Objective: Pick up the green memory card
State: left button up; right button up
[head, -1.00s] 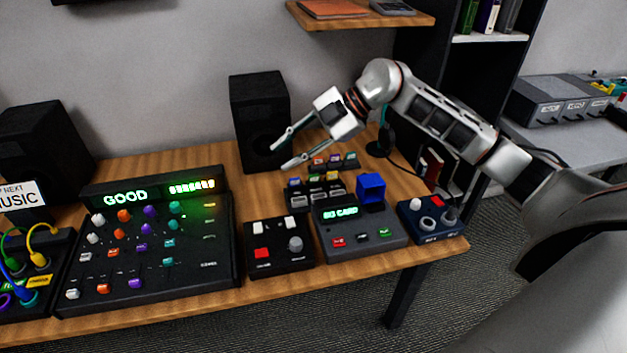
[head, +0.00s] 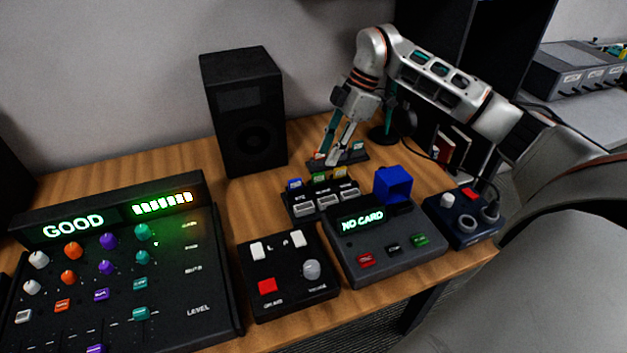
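A small green card (head: 319,179) stands in the front card rack (head: 330,205), between a blue card (head: 294,184) and a yellow card (head: 340,173). The rack behind (head: 352,158) also holds cards: a teal-green one (head: 358,146) at its right end and a reddish one at its left end, partly hidden by my fingers. My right gripper (head: 327,157) points down at the left part of this back rack, with its fingers apart. Whether a card stands between the fingertips is hard to see. My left gripper is out of view.
A grey card reader (head: 385,250) reading "NO CARD" with a blue block (head: 393,184) stands in front of the racks. A black speaker (head: 243,110) is to the left, a switch box (head: 288,272) and a mixer (head: 120,270) at front left. A small dark box (head: 464,216) is at right.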

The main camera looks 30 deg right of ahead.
aim_at(319, 173)
jog(key=shift+b+x, duration=0.5)
jog(key=shift+x, duration=2.8)
jog(key=shift+d, duration=0.15)
grip_shut()
